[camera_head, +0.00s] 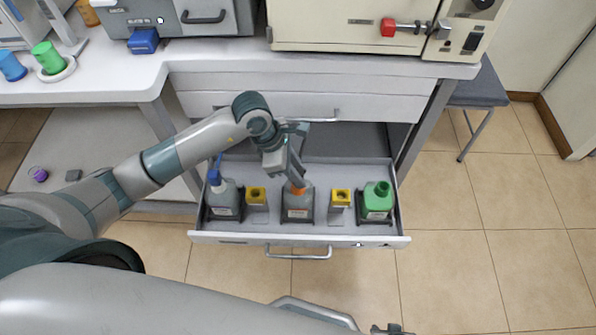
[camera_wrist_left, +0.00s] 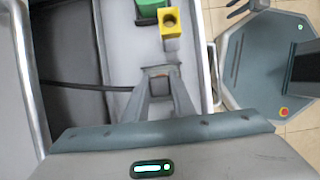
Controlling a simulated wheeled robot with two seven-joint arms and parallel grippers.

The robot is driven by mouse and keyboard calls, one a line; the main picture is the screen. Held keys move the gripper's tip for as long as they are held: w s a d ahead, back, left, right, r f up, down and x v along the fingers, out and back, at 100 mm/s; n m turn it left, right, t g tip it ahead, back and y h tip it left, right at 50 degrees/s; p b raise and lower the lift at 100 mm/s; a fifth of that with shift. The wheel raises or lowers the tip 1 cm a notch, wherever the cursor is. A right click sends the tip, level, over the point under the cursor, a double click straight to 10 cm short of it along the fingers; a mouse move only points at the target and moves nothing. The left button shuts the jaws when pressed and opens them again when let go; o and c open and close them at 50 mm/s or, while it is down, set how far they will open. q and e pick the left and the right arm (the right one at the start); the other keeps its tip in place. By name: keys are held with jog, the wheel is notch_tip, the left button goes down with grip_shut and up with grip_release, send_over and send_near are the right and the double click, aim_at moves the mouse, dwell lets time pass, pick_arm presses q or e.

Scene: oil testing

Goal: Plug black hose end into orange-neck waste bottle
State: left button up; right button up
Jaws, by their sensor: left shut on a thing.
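The orange-neck waste bottle (camera_head: 298,207) is grey and stands upright in the middle of the open drawer. My left gripper (camera_head: 297,181) comes down from above, with its tips right at the orange neck. In the left wrist view the fingers (camera_wrist_left: 158,78) are shut on the black hose end, which they mostly hide. The black hose (camera_wrist_left: 90,87) runs off to the left there. I cannot tell whether the hose end is inside the neck or just above it. My right gripper (camera_head: 391,330) is barely in view at the bottom edge, too cut off to judge.
The open drawer (camera_head: 350,238) also holds a blue-topped bottle (camera_head: 226,201), a green bottle (camera_head: 378,203) and two yellow-topped blocks (camera_head: 256,196) (camera_head: 341,198). The counter (camera_head: 220,58) with machines stands behind it. A stool (camera_head: 480,88) is at right. Floor right of the drawer is clear.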

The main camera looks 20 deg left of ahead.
pick_arm(q)
jog(key=shift+f+b, duration=0.5)
jog(key=shift+f, duration=0.2)
jog(key=o, duration=1.1)
jog(key=shift+o, duration=0.2)
jog(key=shift+r, duration=0.1)
jog(key=v, duration=1.7)
jog(key=shift+a+b, duration=0.15)
jog(key=shift+b, duration=0.2)
jog(key=shift+s, duration=0.1)
